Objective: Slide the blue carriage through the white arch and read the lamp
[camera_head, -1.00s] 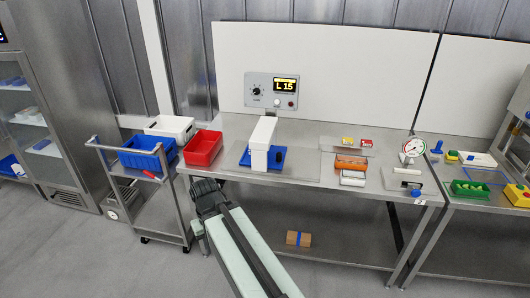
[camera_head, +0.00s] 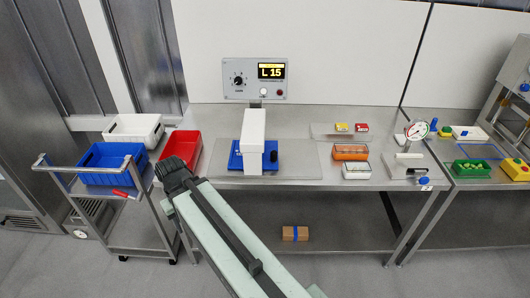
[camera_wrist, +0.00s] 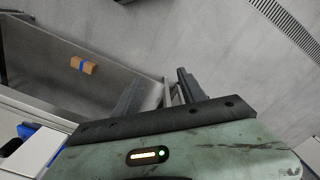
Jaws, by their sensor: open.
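The white arch (camera_head: 252,130) stands on a grey plate on the steel table, left of its middle. The blue carriage (camera_head: 236,160) sits at the arch's foot and shows on both sides of it; the arch hides its middle. A dark upright peg (camera_head: 273,156) stands at its right side. Behind, a grey panel (camera_head: 233,66) carries a lit display (camera_head: 271,71) reading "L 15", a black dial and a pale round lamp or button (camera_head: 263,91). In the wrist view my gripper (camera_wrist: 158,92) is open and empty, apart from arch and carriage.
A red bin (camera_head: 183,147) stands left of the arch. A trolley holds a blue bin (camera_head: 110,163) and a white bin (camera_head: 135,129). Orange and white boxes and a gauge (camera_head: 416,130) stand to the right. A brown box (camera_head: 295,233) lies on the lower shelf.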

